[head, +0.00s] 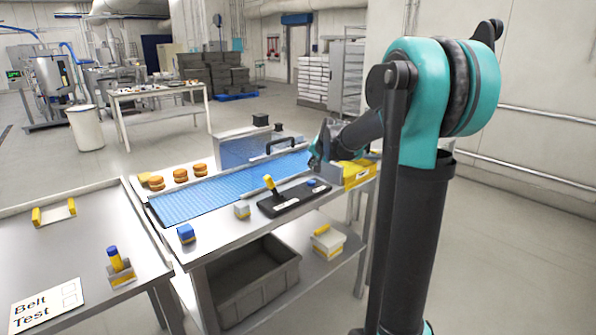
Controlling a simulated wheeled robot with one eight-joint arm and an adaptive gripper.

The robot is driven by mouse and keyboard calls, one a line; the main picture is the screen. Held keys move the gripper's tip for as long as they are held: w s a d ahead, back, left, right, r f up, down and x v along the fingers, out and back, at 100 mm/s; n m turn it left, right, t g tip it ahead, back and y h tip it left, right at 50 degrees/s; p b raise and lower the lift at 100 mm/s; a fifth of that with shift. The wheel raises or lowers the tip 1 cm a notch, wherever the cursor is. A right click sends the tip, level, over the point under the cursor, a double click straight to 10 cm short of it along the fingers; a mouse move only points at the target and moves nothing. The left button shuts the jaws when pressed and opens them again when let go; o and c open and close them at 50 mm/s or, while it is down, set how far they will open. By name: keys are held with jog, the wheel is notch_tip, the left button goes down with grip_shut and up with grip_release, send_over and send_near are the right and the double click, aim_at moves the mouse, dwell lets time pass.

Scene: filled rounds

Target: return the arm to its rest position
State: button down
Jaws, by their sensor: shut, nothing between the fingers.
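My arm (412,180), teal and black, stands at the right of the head view, with its elbow high and its forearm pointing down to the left. My gripper (317,160) is at the end of the forearm, above the right end of the blue belt and left of the yellow box. It is small and dark here, and its fingers are shut with nothing visible in them. The forearm hides part of what lies behind it.
The blue conveyor belt (225,190) has several filled rounds (180,175) along its far side. A steel table (75,250) stands left. Open floor (500,240) lies right.

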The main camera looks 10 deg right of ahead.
jog(key=s+d+f+n+g, duration=0.1)
jog(key=s+f, duration=0.5)
jog(key=s, duration=0.7)
jog(key=s+d+f+n+g+h, duration=0.1)
jog(key=s+f, duration=0.5)
jog(key=s, duration=0.7)
jog(key=s+d+f+n+g, duration=0.1)
jog(key=s+f+n, duration=0.3)
jog(key=s, duration=0.9)
notch_tip(320, 180, down, 3)
jog(key=shift+s+d+f+g+h, duration=0.15)
jog(key=shift+d+g+h, duration=0.25)
jog(key=shift+g, duration=0.4)
